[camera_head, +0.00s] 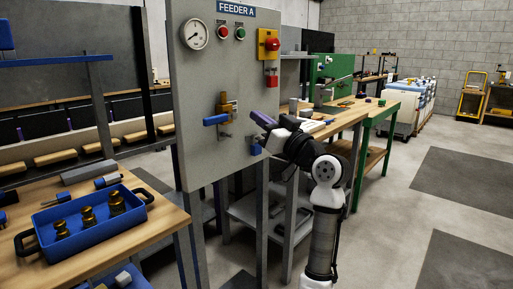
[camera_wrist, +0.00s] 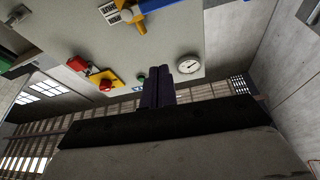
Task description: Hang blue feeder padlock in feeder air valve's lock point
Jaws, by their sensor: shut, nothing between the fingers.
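The feeder air valve (camera_head: 225,106) is brass with a blue lever (camera_head: 215,119), low on the grey FEEDER A panel. Small metal parts show beneath it; I cannot make out the lock point. In the wrist view the valve (camera_wrist: 133,18) and its blue lever (camera_wrist: 157,4) are at the top edge. A small blue thing (camera_head: 256,149), apparently the blue padlock, hangs near the panel's lower right edge. My gripper (camera_head: 258,118) is just above it, right of the valve. Its dark fingers (camera_wrist: 158,88) are shut together and empty.
The panel (camera_head: 195,75) carries a gauge (camera_head: 195,34), green and red buttons, a yellow-red switch (camera_head: 268,44) and a red padlock (camera_head: 271,79). A blue tray (camera_head: 95,225) of brass pieces stands on the left bench. A green-legged bench (camera_head: 372,125) is behind my arm.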

